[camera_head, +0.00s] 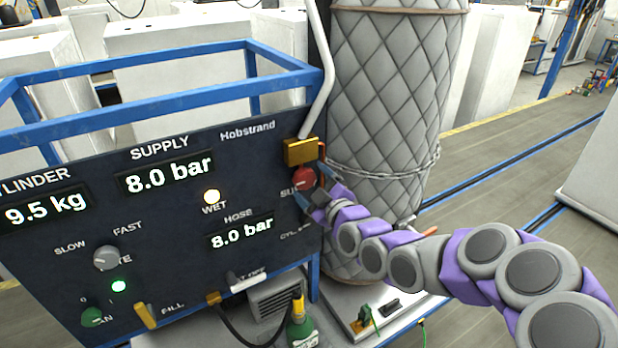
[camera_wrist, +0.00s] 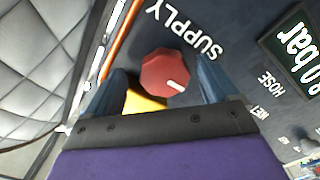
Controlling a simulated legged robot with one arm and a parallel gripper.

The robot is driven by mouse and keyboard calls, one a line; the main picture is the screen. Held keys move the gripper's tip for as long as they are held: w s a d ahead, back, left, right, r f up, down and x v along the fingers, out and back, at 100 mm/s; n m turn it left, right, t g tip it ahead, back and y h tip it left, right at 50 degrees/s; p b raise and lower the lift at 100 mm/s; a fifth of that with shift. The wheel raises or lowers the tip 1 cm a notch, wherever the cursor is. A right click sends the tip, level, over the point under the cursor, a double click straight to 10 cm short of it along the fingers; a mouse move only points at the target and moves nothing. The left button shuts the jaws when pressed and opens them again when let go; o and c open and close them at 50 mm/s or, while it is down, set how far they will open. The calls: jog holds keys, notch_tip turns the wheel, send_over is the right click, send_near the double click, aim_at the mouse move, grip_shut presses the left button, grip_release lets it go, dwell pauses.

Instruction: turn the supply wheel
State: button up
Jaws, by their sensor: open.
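The supply wheel is a red, roughly octagonal knob with a white mark (camera_head: 304,179), at the panel's right edge below a brass block (camera_head: 300,151). In the wrist view the supply wheel (camera_wrist: 168,73) lies ahead of my gripper, beside the word SUPPLY, its white mark pointing right and slightly down. My gripper (camera_wrist: 160,88) is open, with one blue finger to each side of the wheel in the picture. Whether the fingers touch the wheel I cannot tell. In the head view my gripper (camera_head: 313,200) is at the panel edge just below the wheel, partly hidden by my purple-grey arm.
The dark panel (camera_head: 170,215) reads supply 8.0 bar, hose 8.0 bar and cylinder 9.5 kg. A quilted grey tank (camera_head: 390,90) with a chain stands close behind the arm. Open floor (camera_head: 530,150) lies to the right.

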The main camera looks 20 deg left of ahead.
jog(key=shift+a+f, duration=0.15)
jog(key=shift+a, duration=0.6)
jog(key=shift+c, duration=0.4)
jog(key=shift+d, duration=0.5)
jog(key=c, duration=1)
